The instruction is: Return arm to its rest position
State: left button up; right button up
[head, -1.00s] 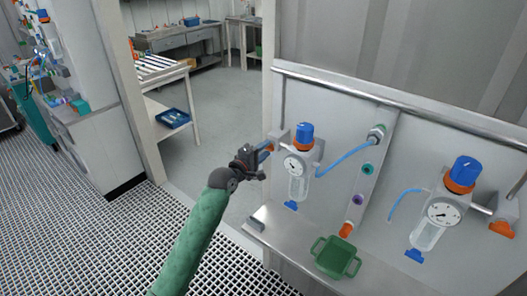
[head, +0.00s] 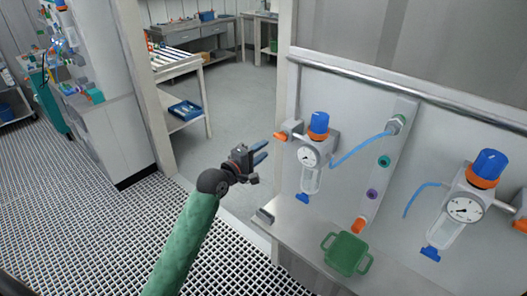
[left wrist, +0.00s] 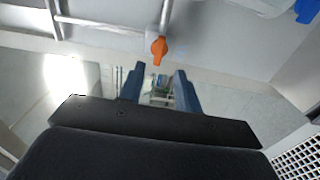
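My left arm, in a green sleeve, reaches up from the bottom of the head view. Its left gripper (head: 262,153) is in free air left of the panel, with its blue fingers apart and nothing between them. The left wrist view shows the same two blue fingers (left wrist: 160,85) spread apart. An orange valve handle (head: 281,136) lies just beyond the fingertips, apart from them; the left wrist view shows an orange handle (left wrist: 158,50) above the gap. My right gripper is not in view.
A green tray (head: 345,254) sits on the steel ledge (head: 290,225). A white shelf cart (head: 180,75) stands behind. Grated floor (head: 90,220) lies open at left.

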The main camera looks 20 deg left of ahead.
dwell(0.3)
